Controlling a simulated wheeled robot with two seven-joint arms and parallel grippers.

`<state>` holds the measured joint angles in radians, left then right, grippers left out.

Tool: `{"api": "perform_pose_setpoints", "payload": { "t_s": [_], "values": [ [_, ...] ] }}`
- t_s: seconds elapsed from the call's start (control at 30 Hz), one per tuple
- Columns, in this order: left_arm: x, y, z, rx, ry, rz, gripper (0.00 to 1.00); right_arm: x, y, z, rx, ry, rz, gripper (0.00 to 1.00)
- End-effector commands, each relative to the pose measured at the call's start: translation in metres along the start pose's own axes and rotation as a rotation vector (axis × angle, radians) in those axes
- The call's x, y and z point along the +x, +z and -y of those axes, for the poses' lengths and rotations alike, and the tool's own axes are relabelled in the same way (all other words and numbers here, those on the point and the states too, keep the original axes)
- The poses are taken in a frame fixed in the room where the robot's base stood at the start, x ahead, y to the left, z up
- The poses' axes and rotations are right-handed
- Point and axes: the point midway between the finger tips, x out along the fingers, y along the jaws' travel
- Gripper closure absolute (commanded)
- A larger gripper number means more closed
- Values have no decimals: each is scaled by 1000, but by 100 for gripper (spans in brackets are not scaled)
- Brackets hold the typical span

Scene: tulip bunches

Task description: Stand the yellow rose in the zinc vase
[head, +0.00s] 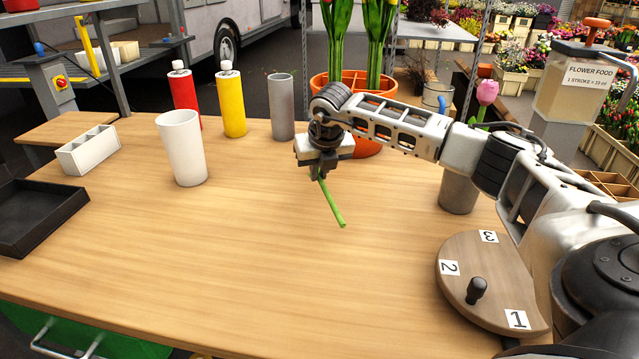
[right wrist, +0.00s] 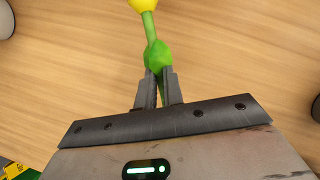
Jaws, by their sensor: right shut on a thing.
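My right gripper (head: 320,175) is shut on the green stem of the yellow rose (head: 334,205), held above the table with the stem slanting down to the right. In the right wrist view the jaws (right wrist: 157,88) grip the stem by a green leaf, and the yellow bloom (right wrist: 142,5) is cut off at the top edge. The bloom is hidden in the head view. A plain grey vase (head: 281,108) stands upright at the back. Another grey vase (head: 458,192) stands at right, partly behind my arm. I cannot tell which is the zinc one. My left gripper is not in view.
A white vase (head: 183,150), a red bottle (head: 186,97) and a yellow bottle (head: 231,103) stand left of the plain grey vase. An orange pot (head: 366,148) is behind my gripper. A numbered turntable (head: 490,278) is at right, a black tray (head: 38,218) at left. The front-middle table is clear.

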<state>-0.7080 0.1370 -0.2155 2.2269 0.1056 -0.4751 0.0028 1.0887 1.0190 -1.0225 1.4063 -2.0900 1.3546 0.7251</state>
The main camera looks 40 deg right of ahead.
Motion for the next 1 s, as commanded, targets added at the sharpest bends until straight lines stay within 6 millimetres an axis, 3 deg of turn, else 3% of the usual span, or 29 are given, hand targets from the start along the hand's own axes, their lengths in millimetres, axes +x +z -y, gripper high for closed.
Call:
{"api": "perform_pose_setpoints", "payload": {
  "t_s": [0.33,0.77,0.8,0.83,1.0],
  "values": [
    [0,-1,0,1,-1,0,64,36,-8,4,-2,0,0,100],
    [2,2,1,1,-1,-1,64,43,-11,3,-1,1,1,100],
    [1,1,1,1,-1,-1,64,42,-10,3,-1,1,1,80],
    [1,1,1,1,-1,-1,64,42,-10,3,-1,1,1,72],
    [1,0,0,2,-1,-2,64,42,-10,3,-1,1,1,69]
  ]
}}
